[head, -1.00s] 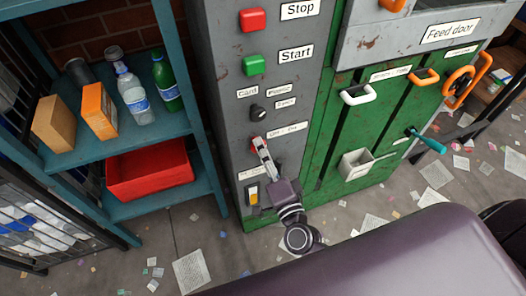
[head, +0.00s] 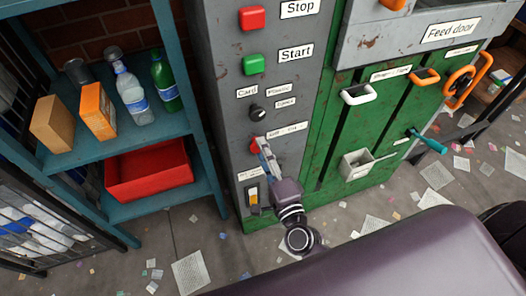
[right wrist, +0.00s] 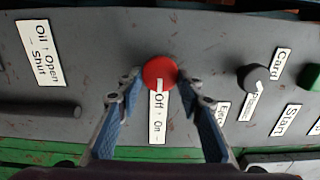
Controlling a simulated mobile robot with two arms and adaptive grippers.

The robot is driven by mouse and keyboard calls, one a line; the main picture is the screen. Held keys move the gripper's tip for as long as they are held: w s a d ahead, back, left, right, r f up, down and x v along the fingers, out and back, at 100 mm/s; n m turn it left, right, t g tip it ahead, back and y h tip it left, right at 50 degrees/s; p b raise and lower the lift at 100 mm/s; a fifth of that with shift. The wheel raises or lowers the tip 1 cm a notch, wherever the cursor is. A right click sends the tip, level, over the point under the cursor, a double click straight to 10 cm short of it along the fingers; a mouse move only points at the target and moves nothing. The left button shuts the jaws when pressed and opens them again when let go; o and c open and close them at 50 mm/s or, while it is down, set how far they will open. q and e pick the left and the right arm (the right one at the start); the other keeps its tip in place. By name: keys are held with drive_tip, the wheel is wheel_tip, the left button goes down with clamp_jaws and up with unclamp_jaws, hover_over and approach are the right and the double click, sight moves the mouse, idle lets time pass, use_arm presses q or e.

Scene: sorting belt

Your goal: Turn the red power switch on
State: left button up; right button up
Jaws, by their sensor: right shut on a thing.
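The red power switch (head: 254,145) is a round red knob on the grey control panel, partly hidden behind my fingers in the head view. In the right wrist view the knob (right wrist: 160,71) shows face-on, with an "Off / On" label (right wrist: 158,118) beside it. My right gripper (head: 265,147) is at the knob. In the right wrist view its two blue-padded fingers (right wrist: 161,88) stand on either side of the knob, closed on it. Whether the switch is on or off cannot be told. My left gripper is not in view.
A black Card/Plastic selector (head: 258,115), a green Start button (head: 253,64) and a red Stop button (head: 251,18) sit above on the panel. A yellow-orange rocker (head: 252,195) is below. A teal shelf (head: 110,143) stands left.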

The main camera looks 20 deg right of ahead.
drive_tip(key=o, duration=1.1)
drive_tip(key=s, duration=1.2)
drive_tip(key=shift+d, duration=0.2)
drive_tip(key=shift+f, duration=0.1)
drive_tip(key=s+f+n+g+y, duration=0.1)
drive_tip(key=s+f+n+g, duration=0.25)
drive_tip(key=f, duration=0.75)
drive_tip(key=s+f+n+g, duration=0.2)
drive_tip(key=f+n, duration=0.3)
drive_tip(key=f, duration=0.6)
drive_tip(key=s+f+n+g+y, duration=0.1)
drive_tip(key=s+f+n+g, duration=0.3)
drive_tip(key=f, duration=0.7)
drive_tip(key=s+d+f+n+g+h, duration=0.1)
drive_tip(key=s+d+f+n+g, duration=0.1)
drive_tip(key=s+f, duration=0.3)
drive_tip(key=s+d+f+n+g, duration=0.3)
drive_tip(key=s+f, duration=0.2)
drive_tip(key=s, duration=0.3)
drive_tip(key=s+d+f+n+g+h, duration=0.1)
drive_tip(key=s+d+f+n+g, duration=0.1)
drive_tip(key=s+f, duration=0.4)
drive_tip(key=shift+s+d+f+n+g+h, duration=0.1)
drive_tip(key=shift+s+d+n+g+h, duration=0.2)
drive_tip(key=shift+s+n, duration=0.25)
